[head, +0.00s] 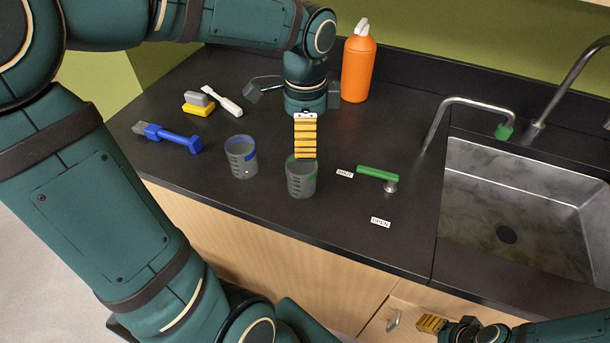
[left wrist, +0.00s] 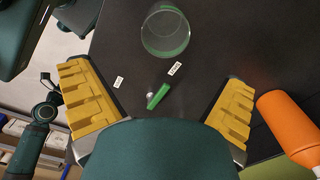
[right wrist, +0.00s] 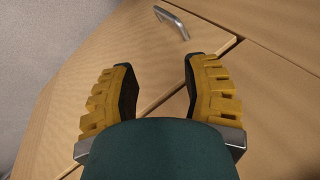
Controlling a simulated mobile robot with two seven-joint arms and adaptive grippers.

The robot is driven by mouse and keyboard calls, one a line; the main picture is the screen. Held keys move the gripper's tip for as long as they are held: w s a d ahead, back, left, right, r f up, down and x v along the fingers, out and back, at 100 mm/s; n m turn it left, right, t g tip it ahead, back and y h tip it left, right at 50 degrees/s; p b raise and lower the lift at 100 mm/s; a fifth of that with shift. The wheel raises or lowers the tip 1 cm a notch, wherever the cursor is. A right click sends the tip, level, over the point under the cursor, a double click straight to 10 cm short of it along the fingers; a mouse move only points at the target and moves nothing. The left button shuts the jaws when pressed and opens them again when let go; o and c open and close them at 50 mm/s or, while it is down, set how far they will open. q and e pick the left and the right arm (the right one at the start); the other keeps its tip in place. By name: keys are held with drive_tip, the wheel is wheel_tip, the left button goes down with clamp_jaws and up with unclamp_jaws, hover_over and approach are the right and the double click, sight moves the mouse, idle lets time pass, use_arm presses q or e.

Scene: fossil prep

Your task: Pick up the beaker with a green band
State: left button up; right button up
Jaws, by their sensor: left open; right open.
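The beaker with a green band (head: 301,178) stands upright on the dark counter near its front edge. In the left wrist view the clear beaker (left wrist: 166,34) shows its green band, beyond the fingertips and near the top edge. My left gripper (head: 305,150) is open and points down; in the head view its yellow finger overlaps the beaker's back rim. I cannot tell whether they touch. Both left fingers (left wrist: 158,75) show wide apart with nothing between their pads. My right gripper (head: 432,323) is open and empty, low in front of the wooden cabinet; its fingers (right wrist: 158,66) are apart.
A beaker with a blue band (head: 241,158) stands just left of the green one. A green-handled valve (head: 378,174) and labels lie right, before the sink (head: 520,160). An orange bottle (head: 358,62) stands behind; a blue tool (head: 168,137) and blocks (head: 198,105) lie left.

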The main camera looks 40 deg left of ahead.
use_arm(q)
drive_tip(key=b, duration=0.1)
approach(303, 168)
drive_tip(key=s+d+f, duration=0.2)
drive_tip(key=d, duration=0.1)
drive_tip(key=f+b, duration=0.1)
drive_tip(key=f, duration=0.1)
drive_tip(key=a+f+b, duration=0.1)
drive_tip(key=f, duration=0.1)
drive_tip(key=shift+s+f, duration=0.1)
drive_tip(key=shift+f, duration=0.3)
drive_tip(key=shift+r, duration=0.1)
drive_tip(key=c, duration=1.1)
